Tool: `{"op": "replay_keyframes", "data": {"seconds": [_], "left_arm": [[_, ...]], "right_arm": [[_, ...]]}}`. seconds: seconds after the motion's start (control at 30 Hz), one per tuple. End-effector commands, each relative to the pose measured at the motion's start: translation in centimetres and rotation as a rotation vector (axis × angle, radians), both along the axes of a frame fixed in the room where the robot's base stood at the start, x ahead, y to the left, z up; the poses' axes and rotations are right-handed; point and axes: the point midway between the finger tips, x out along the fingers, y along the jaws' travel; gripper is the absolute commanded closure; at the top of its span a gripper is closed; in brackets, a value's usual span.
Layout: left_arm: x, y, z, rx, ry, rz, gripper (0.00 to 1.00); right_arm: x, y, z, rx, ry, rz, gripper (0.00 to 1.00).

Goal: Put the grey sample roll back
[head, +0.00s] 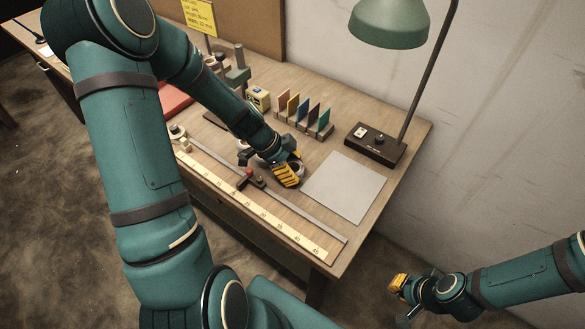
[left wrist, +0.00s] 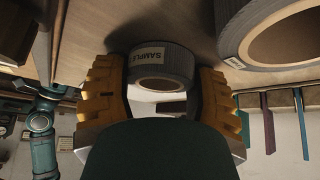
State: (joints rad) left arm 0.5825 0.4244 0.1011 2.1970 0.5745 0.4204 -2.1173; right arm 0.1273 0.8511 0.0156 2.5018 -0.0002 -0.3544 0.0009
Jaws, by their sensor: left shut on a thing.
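My left gripper (head: 287,172) is low over the desk, between the ruler and the pale sheet. In the left wrist view its yellow fingers (left wrist: 165,98) are shut on the grey sample roll (left wrist: 162,68), one on each side. The roll has a white label reading SAMPLE, and its hole faces the camera. A larger grey roll (left wrist: 275,38) with a pale label shows close by at the upper right of that view. In the head view my fingers mostly hide the held roll. My right gripper (head: 400,295) hangs off the desk at lower right; its opening is unclear.
A long yellow ruler (head: 245,208) and a metal rail (head: 300,212) with a red-knobbed slider run along the front. The pale sheet (head: 345,186) lies bare to the right. Coloured cards (head: 306,112) stand behind. A lamp base (head: 375,143) is at back right.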

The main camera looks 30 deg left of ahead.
Motion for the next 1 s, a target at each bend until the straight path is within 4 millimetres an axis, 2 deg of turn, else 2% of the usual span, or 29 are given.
{"op": "replay_keyframes", "data": {"seconds": [0.37,0.4,0.47,0.5,0.87,1.0], "left_arm": [[0.1,0.0,-0.3,0.001,-0.002,0.0,0.67],[0.0,0.0,-0.3,0.001,-0.002,0.0,0.34],[0.1,0.0,-0.2,0.001,-0.002,0.0,0.13],[0.1,0.0,-0.2,0.001,-0.002,0.0,0.1],[0.1,0.0,0.0,0.001,-0.001,0.001,0.1],[-0.2,0.7,1.3,0.003,-0.005,0.004,0.1]], "right_arm": [[0.1,0.0,-0.4,0.0,-0.002,-0.001,1.0],[0.1,0.0,-0.5,0.0,-0.002,-0.001,1.0],[0.1,0.0,-0.4,0.0,-0.002,-0.001,1.0],[0.1,0.0,-0.4,0.0,-0.002,-0.001,1.0],[0.1,0.0,-0.1,0.0,-0.001,0.0,1.0],[0.0,0.0,0.4,0.0,0.001,0.0,1.0]]}}
